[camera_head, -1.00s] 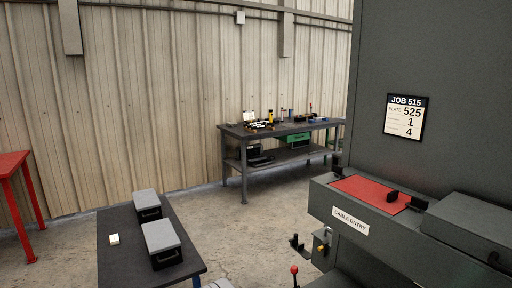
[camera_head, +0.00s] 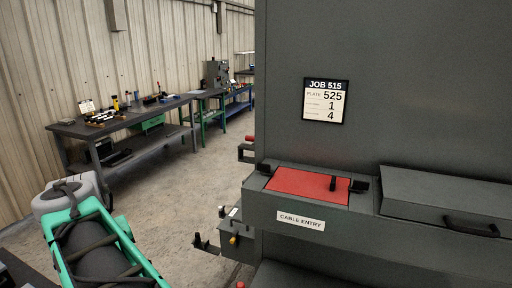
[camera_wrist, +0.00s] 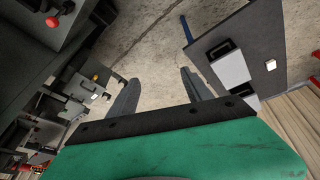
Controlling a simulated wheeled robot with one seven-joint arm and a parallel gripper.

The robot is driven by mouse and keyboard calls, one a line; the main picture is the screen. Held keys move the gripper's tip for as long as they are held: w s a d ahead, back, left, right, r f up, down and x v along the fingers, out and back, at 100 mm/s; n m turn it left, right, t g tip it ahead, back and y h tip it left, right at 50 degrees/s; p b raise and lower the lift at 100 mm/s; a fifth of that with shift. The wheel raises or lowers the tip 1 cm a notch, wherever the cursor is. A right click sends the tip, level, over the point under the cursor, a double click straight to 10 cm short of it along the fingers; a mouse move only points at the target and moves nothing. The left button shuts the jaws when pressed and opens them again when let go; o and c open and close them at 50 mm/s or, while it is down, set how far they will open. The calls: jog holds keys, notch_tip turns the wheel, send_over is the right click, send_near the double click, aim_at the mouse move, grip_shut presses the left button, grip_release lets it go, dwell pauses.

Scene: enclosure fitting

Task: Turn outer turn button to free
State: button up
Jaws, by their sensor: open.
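A red plate (camera_head: 300,186) lies on top of the grey ledge labelled CABLE ENTRY (camera_head: 300,221) in the head view. A black upright knob (camera_head: 333,183) stands on it. One small black block (camera_head: 359,186), seemingly a turn button, sits at its right edge. Another (camera_head: 265,169) sits at its far left corner. I cannot tell which one is the outer button or how exactly each is turned. My gripper (camera_wrist: 160,76) is open and empty in the wrist view, pointing down over the floor, away from the plate. The head view does not show its fingers.
My green arm fills the lower left of the head view. A grey lid with a handle (camera_head: 472,228) lies right of the plate. A job sign (camera_head: 325,101) hangs above. Dark fittings (camera_head: 232,232) stick out below the ledge. A dark table (camera_wrist: 246,52) with grey boxes shows in the wrist view.

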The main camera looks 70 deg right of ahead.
jog(key=s+d+r+m+g+h+p, duration=0.15)
jog(key=s+d+r+m, duration=0.3)
jog(key=d+r, duration=0.6)
jog(key=m+g+p, duration=0.2)
jog(key=m+p, duration=0.3)
jog(key=m, duration=0.3)
send_near(263, 164)
jog(key=f, duration=0.1)
jog(key=shift+t, duration=0.25)
jog(key=b+x, duration=0.1)
jog(key=x, duration=0.1)
jog(key=b+x, duration=0.4)
jog(key=shift+s+d+f, duration=0.25)
jog(key=shift+s+f, duration=0.1)
jog(key=shift+s, duration=0.05)
jog(key=shift+d+f, duration=0.3)
jog(key=shift+f, duration=0.15)
jog(key=shift+c, duration=0.2)
grip_shut()
